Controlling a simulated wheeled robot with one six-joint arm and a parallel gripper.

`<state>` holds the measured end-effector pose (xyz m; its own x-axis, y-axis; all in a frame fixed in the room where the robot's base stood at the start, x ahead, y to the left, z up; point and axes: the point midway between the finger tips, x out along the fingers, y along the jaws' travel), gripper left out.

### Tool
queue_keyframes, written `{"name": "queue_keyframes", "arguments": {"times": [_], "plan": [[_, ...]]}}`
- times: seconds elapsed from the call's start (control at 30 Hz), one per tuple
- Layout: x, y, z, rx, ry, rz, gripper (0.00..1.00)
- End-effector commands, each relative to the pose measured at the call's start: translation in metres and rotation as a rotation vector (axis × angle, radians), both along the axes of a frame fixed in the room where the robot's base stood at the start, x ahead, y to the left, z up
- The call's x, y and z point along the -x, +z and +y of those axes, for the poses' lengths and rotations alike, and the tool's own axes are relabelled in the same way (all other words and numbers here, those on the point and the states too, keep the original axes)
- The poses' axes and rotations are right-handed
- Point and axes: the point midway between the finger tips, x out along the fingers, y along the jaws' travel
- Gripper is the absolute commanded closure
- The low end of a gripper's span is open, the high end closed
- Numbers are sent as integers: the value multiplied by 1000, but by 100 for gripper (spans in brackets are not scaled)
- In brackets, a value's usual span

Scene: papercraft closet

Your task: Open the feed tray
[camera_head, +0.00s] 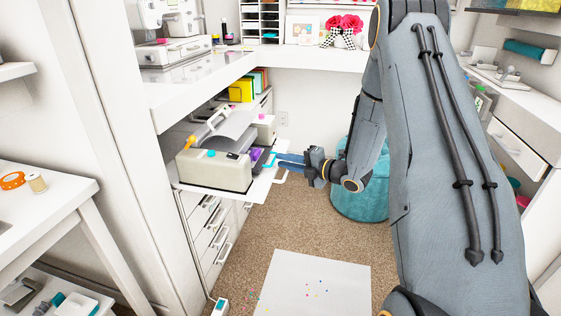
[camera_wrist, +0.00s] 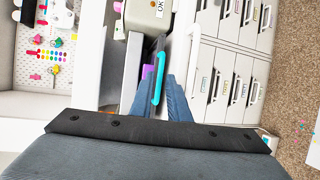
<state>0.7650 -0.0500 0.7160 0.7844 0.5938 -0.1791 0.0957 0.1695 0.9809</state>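The teal handle (camera_wrist: 157,78) shows large in the wrist view. My gripper (camera_head: 284,160) reaches in from the right at the handle's height. In the wrist view its blue fingers (camera_wrist: 160,100) are apart, with the handle's lower end between them. I cannot tell whether they touch it.
Drawers (camera_head: 215,225) stand below the shelf. A teal round pouf (camera_head: 357,190) stands behind my arm.

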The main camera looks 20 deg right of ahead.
Motion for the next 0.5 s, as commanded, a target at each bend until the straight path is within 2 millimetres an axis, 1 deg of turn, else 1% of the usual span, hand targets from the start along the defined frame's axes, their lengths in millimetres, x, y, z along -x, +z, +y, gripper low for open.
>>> {"name": "queue_keyframes", "arguments": {"times": [0.1, 0.2, 0.47, 0.5], "plan": [[-10, -3, 7, 1, 1, 1, 84], [-14, -4, 11, -1, 0, 2, 84], [-15, -4, 12, -1, -1, 2, 84], [-15, -4, 12, -1, -1, 2, 86]]}}
